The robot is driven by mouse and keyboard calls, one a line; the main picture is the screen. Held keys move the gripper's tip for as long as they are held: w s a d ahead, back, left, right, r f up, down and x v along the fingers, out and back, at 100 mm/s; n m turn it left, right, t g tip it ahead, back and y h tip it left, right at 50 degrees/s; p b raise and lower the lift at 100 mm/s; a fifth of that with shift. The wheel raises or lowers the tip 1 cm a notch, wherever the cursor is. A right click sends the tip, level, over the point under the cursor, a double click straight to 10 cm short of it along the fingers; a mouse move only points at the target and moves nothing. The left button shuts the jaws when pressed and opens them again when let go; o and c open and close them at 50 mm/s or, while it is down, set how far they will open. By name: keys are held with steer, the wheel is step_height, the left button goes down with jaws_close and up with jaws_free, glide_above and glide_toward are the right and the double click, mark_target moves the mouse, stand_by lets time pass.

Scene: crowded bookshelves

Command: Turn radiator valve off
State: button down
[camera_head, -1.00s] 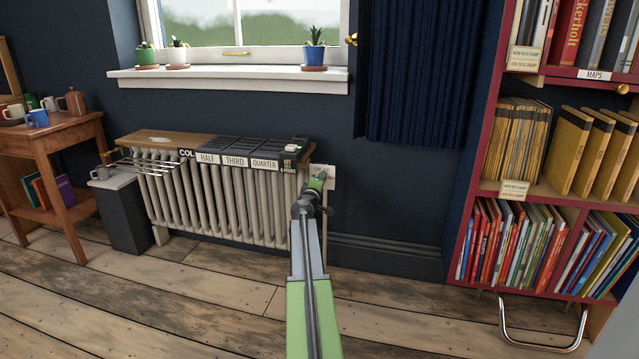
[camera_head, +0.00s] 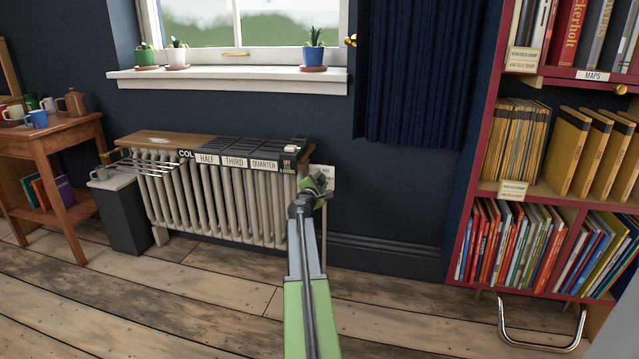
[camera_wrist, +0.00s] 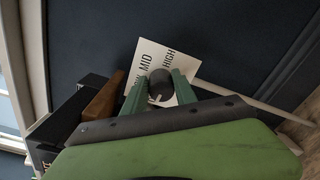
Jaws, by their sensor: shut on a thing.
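The radiator valve (camera_wrist: 160,84) is a dark round knob in front of a white card (camera_wrist: 150,58) marked "MID" and "HIGH" in the wrist view. My gripper (camera_wrist: 160,88) has its two green fingers on either side of the knob and is shut on it. A small pale pointer shows at the knob's near edge. In the head view my gripper (camera_head: 320,183) is at the radiator's right end, and it hides the knob there. The white card also shows behind it (camera_head: 329,173). The cream radiator (camera_head: 215,200) stands against the dark blue wall.
A wooden shelf with a dark labelled tray (camera_head: 235,150) tops the radiator. A dark box (camera_head: 122,215) stands at its left. A red bookcase (camera_head: 470,200) fills the right, with a chrome handle (camera_head: 540,340) low down. The plank floor between is clear.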

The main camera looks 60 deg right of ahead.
steer(key=shift+s+n, duration=0.15)
steer(key=shift+n, duration=0.45)
steer(key=c, duration=1)
jaws_free()
steer(key=v, duration=1.7)
steer(key=shift+a+p, duration=0.25)
steer(key=shift+p, duration=0.05)
steer(key=shift+w, duration=0.2)
